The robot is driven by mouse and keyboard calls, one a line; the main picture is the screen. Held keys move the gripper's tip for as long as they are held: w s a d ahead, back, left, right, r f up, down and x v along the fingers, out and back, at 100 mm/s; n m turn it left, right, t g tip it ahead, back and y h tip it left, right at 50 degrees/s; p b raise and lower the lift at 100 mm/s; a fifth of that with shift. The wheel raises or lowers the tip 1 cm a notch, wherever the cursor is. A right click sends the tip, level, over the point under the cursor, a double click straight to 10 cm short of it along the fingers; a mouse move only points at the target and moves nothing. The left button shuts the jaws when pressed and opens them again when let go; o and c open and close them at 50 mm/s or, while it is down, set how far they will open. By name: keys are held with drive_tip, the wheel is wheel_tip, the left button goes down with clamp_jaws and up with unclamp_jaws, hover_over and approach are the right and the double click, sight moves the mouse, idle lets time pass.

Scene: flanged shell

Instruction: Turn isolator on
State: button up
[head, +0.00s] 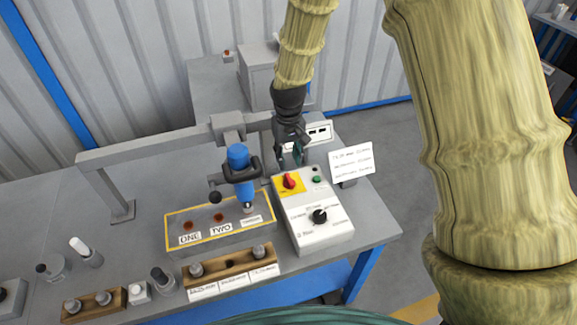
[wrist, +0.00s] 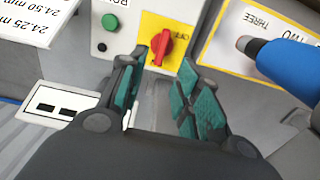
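The isolator is a red rotary handle (head: 290,181) on a yellow plate (head: 282,190), at the upper left of a light grey control box (head: 315,232). In the wrist view the red handle (wrist: 161,47) points roughly up and down the picture, and an OFF mark shows on the yellow plate (wrist: 183,36). My gripper (head: 291,163) is at the back edge of the box, close to the handle. In the wrist view my gripper (wrist: 161,62) is open, one finger either side of the handle's near end. Whether the fingers touch it I cannot tell.
A green button (wrist: 111,22) sits beside the isolator. A black selector knob (head: 320,216) is lower on the box. A blue tool (head: 239,164) on a grey stand is close on the left, above a yellow-edged fixture (head: 178,220). A white sign (head: 352,163) stands right.

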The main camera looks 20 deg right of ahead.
drive_tip(key=shift+r, duration=1.8)
